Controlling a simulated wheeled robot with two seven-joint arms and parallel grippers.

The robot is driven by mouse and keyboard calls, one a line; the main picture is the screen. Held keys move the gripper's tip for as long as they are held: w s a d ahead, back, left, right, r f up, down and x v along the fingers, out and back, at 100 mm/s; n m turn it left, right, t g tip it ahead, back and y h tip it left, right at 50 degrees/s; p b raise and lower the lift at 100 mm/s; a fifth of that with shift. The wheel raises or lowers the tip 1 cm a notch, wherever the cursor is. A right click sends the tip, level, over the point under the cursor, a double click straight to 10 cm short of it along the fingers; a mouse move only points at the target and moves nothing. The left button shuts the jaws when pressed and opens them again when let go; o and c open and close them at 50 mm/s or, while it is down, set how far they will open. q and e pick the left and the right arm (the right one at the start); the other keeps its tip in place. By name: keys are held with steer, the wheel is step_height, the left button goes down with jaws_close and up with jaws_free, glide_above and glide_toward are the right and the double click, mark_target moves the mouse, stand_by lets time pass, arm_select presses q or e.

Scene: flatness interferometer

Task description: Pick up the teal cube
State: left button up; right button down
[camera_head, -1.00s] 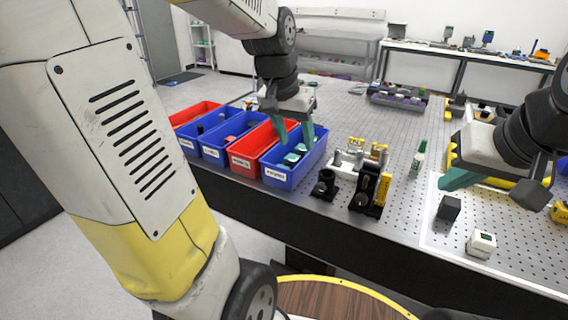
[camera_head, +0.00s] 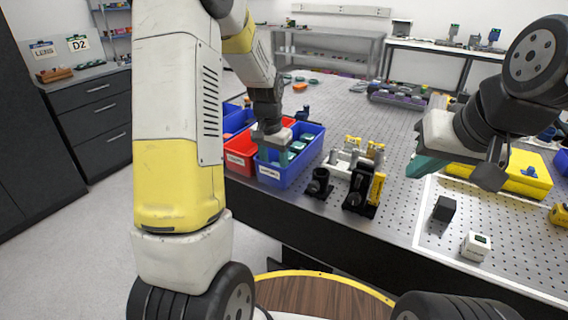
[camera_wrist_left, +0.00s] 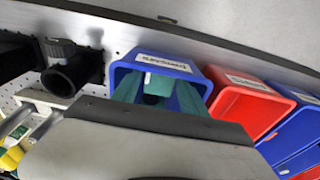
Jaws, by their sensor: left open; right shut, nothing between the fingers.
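Several teal pieces (camera_head: 297,146) lie in the nearest blue bin (camera_head: 309,160); I cannot tell which is the teal cube. My left gripper (camera_head: 274,160) is at the left side of this bin, pointing down into it, with part of its fingers hidden. In the left wrist view its teal fingers (camera_wrist_left: 158,95) are apart at the mouth of the blue bin (camera_wrist_left: 165,65), with a small pale piece and a dark spot between them; no piece is seen gripped. My right gripper (camera_head: 425,166) is shut and empty above the perforated table.
A red bin (camera_head: 238,157) stands left of the blue one. Black and brass optical mounts (camera_head: 361,190) stand close on its right.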

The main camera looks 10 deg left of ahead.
arm_select(q)
step_height(320, 180, down, 2)
steer(key=shift+w+f, duration=0.15)
steer(key=shift+f, duration=0.1)
jaws_close()
steer(key=shift+r, duration=0.15)
